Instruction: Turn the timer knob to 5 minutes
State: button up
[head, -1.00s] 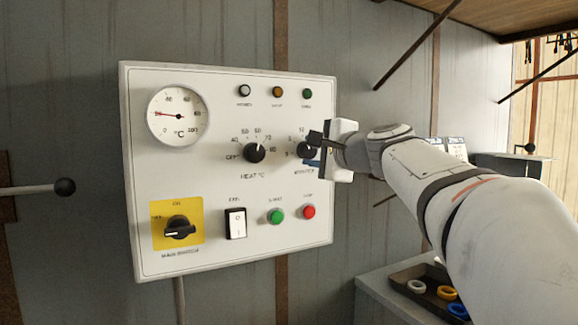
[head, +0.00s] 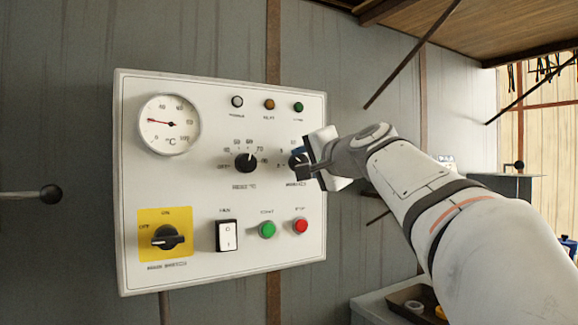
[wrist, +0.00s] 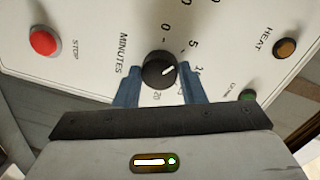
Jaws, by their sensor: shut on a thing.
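The timer knob is a round black knob marked MINUTES on the white control panel (head: 205,195). In the wrist view the knob (wrist: 159,70) sits between the two blue fingers of my gripper (wrist: 160,88), which is shut on it. Its white pointer line points right and slightly up, seemingly between the 5 and the partly hidden 10. The 0 and 5 marks are clear; the fingers partly cover other marks. In the head view my gripper (head: 306,165) reaches the knob from the right and hides much of it.
The heat knob (head: 246,162) is left of the timer knob. The green start button (head: 267,230) and red stop button (head: 301,226) are below. Three small lamps line the top. A main switch (head: 168,236) is at lower left. A tray (head: 400,300) sits at lower right.

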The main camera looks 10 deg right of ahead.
jog(key=shift+f, duration=0.2)
jog(key=o, duration=0.9)
jog(key=shift+r, duration=0.1)
jog(key=shift+o, duration=0.5)
jog(key=v, duration=0.7)
jog(key=shift+s, duration=0.4)
jog(key=shift+d+r, duration=0.1)
jog(key=shift+r, duration=0.05)
